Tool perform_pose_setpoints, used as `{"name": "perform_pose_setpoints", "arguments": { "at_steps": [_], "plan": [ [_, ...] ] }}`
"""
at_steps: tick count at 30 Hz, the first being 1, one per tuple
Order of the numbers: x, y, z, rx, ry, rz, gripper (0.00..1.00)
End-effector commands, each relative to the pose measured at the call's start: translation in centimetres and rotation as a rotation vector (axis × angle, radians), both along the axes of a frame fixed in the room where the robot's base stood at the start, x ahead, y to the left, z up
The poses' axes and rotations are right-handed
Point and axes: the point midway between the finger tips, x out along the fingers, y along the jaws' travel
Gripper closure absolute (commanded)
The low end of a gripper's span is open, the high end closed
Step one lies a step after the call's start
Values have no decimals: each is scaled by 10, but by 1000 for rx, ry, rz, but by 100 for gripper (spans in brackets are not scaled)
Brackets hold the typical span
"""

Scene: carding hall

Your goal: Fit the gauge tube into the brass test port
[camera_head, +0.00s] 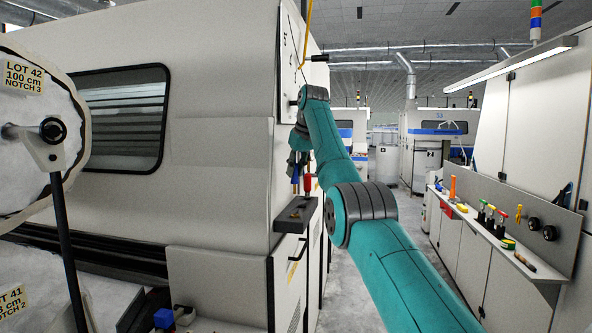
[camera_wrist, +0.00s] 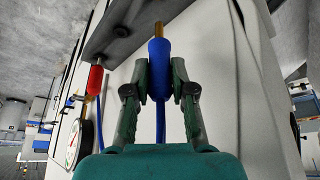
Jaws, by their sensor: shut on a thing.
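In the wrist view my gripper (camera_wrist: 160,85) is shut on a blue sleeve, the gauge tube (camera_wrist: 158,58), with a thin blue hose trailing back between the fingers. A brass-coloured tip (camera_wrist: 158,30) extends from its far end, beside the dark bracket (camera_wrist: 118,28). I cannot tell whether tip and bracket touch. In the head view my gripper (camera_head: 297,165) is partly hidden by my arm. The blue tube (camera_head: 295,180) hangs roughly upright above the dark bracket (camera_head: 289,222) on the machine's corner. A small brownish spot on the bracket may be the brass port; it is not clear.
A red sleeve (camera_head: 308,183) stands close beside the blue one, and shows in the wrist view (camera_wrist: 95,78). A round gauge dial (camera_wrist: 73,145) is at the wrist view's left. A tool shelf (camera_head: 490,232) lines the right cabinets. An aisle lies beyond my arm.

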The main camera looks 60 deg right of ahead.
Motion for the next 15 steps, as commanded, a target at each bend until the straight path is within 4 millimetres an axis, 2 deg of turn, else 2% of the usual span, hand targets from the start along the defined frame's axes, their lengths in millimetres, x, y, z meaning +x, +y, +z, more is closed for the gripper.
{"name": "perform_pose_setpoints", "arguments": {
  "at_steps": [5,15],
  "plan": [
    [0,0,-5,0,-1,0,100],
    [0,0,-33,0,0,0,100]
  ]
}}
